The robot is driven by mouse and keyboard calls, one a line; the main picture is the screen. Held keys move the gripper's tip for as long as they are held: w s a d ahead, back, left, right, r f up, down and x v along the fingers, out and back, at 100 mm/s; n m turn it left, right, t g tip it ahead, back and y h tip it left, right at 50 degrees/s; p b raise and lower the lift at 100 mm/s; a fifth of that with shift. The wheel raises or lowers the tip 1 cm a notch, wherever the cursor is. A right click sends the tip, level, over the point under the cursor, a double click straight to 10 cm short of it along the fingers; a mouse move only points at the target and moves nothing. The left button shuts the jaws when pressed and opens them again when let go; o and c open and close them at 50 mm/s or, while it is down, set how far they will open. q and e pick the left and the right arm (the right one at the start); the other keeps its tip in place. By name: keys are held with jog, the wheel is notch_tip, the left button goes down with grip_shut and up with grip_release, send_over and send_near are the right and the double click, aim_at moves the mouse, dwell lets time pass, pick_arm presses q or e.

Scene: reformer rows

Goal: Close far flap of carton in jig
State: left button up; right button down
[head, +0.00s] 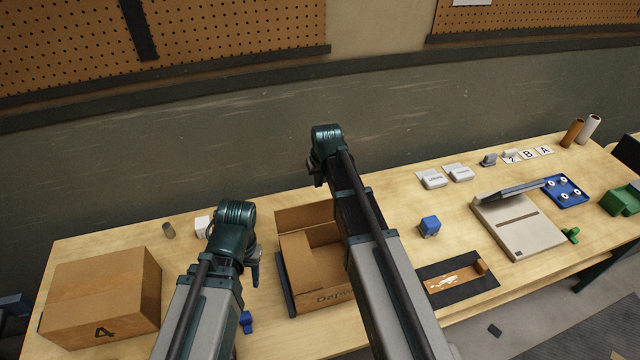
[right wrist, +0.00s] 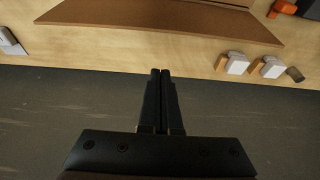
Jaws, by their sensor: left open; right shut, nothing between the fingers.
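The brown carton (head: 330,298) sits in a dark jig (head: 285,284) on the table. Its far flap (head: 302,215) stands raised at the back edge; a large brown flap also shows in the right wrist view (right wrist: 165,22). A panel at the carton's left (head: 297,262) slants inward over the opening. My right arm crosses above the carton and hides its right side. My right gripper (head: 315,180) is shut and empty, beyond the far flap; its fingers (right wrist: 161,75) look apart from the flap. My left gripper (head: 254,274) is open, left of the carton.
A closed box marked 4 (head: 105,295) stands at the left. A blue cube (head: 430,226), a dark tray (head: 458,283) and a grey hinged device (head: 518,228) lie to the right. The wall rises behind the table's back edge.

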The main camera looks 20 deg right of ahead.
aim_at(323, 212)
pick_arm(q)
notch_tip(323, 212, down, 3)
jog(key=shift+r+b, duration=0.2)
jog(key=shift+b, duration=0.55)
pick_arm(e)
jog(key=s+f, duration=0.2)
jog(key=s, duration=0.1)
jog(key=shift+f, duration=0.35)
jog(key=shift+s+d, duration=0.1)
jog(key=shift+s, duration=0.1)
